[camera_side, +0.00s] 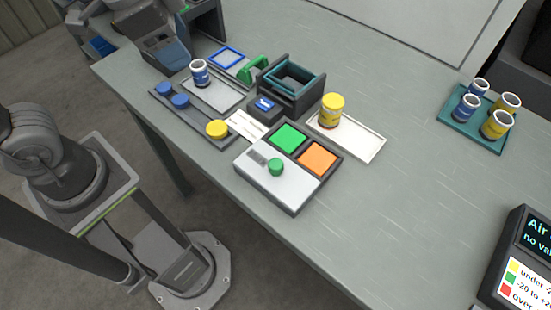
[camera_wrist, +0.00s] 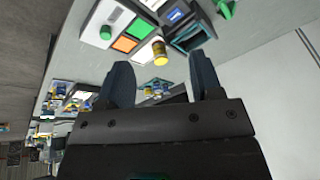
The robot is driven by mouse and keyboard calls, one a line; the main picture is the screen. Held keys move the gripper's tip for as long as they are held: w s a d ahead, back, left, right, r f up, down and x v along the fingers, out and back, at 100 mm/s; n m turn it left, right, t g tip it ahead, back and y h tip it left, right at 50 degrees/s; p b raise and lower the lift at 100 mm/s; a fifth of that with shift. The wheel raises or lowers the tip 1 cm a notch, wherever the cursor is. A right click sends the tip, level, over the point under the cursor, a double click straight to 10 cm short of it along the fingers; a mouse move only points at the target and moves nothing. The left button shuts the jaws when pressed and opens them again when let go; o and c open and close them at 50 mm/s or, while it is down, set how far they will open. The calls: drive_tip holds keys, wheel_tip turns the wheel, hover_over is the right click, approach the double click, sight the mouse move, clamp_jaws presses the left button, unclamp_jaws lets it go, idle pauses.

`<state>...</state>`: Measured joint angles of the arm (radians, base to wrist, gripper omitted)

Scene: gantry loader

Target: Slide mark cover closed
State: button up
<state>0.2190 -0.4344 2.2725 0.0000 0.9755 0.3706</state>
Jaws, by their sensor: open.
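The mark cover is a pale grey plate (camera_side: 265,182) with a round green knob (camera_side: 276,167), on a dark-edged box. It lies over the front part of the box and leaves a green pad (camera_side: 288,138) and an orange pad (camera_side: 318,158) uncovered. In the wrist view the cover (camera_wrist: 97,22) and its knob (camera_wrist: 106,33) are at upper left. My gripper (camera_wrist: 160,82) is open, with nothing between its two dark fingers. It is well away from the cover and touches nothing visible.
A yellow cup (camera_side: 332,110) stands on a white tray (camera_side: 362,146) beside the box. A dark open-topped holder (camera_side: 292,85) is behind. A strip with blue and yellow knobs (camera_side: 190,115) lies to the left. A teal tray (camera_side: 465,132) holds several cups. The table's right middle is clear.

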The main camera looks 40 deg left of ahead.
drive_tip(key=w+d+f+m+g, duration=0.3)
drive_tip(key=d+m, duration=0.5)
drive_tip(key=d, duration=0.2)
drive_tip(key=m, duration=0.6)
hover_over(276, 163)
wheel_tip(276, 163, down, 3)
drive_tip(key=shift+n+g+y, duration=0.3)
drive_tip(key=shift+g+y, duration=0.1)
wheel_tip(276, 163, down, 14)
drive_tip(key=shift+r, duration=0.25)
clamp_jaws()
